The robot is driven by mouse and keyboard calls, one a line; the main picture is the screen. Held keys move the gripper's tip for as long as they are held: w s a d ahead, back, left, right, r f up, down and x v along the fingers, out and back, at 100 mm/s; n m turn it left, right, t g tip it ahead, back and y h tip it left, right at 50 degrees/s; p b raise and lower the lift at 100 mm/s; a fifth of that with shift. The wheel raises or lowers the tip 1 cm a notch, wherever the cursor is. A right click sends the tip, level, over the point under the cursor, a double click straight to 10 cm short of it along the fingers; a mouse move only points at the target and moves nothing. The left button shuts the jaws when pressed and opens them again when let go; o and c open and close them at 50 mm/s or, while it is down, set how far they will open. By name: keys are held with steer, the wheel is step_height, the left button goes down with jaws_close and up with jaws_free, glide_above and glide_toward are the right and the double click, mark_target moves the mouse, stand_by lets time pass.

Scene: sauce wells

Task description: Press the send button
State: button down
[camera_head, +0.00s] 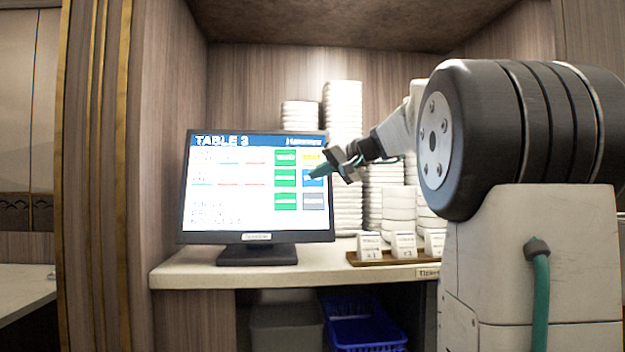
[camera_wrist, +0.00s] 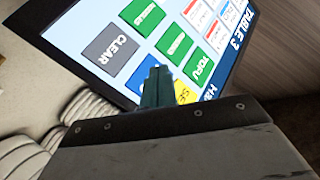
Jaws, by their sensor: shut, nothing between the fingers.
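A touch screen (camera_head: 225,215) headed "TABLE 3" stands on the counter, tilted in the wrist view. Its right column has a yellow button (camera_head: 311,157), a blue button (camera_head: 313,182) and a grey button (camera_head: 314,202). In the wrist view the grey one reads "CLEAR" and the yellow button (camera_wrist: 186,93) shows letters starting "SE"; the rest is hidden. My gripper (camera_head: 318,172) is shut and empty, its tips before the blue button in the head view. In the wrist view the tips (camera_wrist: 157,76) lie between the blue and yellow buttons. I cannot tell whether they touch the screen.
Green buttons (camera_head: 285,178) form a column left of these. Stacks of white dishes (camera_head: 343,110) stand behind and right of the screen. A wooden tray (camera_head: 380,259) with small white labelled cards sits on the counter (camera_head: 190,275). A blue crate (camera_head: 365,330) is below.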

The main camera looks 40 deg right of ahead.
steer(key=shift+w, duration=0.1)
stand_by(0.3)
steer(key=shift+w+d+f, duration=0.1)
steer(key=shift+w+d, duration=0.15)
steer(key=shift+w+d+f, duration=0.1)
steer(key=shift+w+d, duration=0.1)
steer(key=shift+w, duration=0.1)
stand_by(0.8)
steer(key=shift+s+a, duration=0.1)
steer(key=shift+s+a+r, duration=0.2)
steer(key=shift+s+a, duration=0.15)
steer(key=shift+s, duration=0.2)
steer(key=shift+s+a+r, duration=0.25)
steer(key=shift+s+a, duration=0.2)
steer(key=shift+s, duration=0.2)
steer(key=shift+s+a+r, duration=0.2)
steer(key=shift+s+a, duration=0.25)
steer(key=shift+s, duration=0.2)
steer(key=shift+s+a+r, duration=0.25)
steer(key=shift+s+a, duration=0.2)
steer(key=shift+s, duration=0.2)
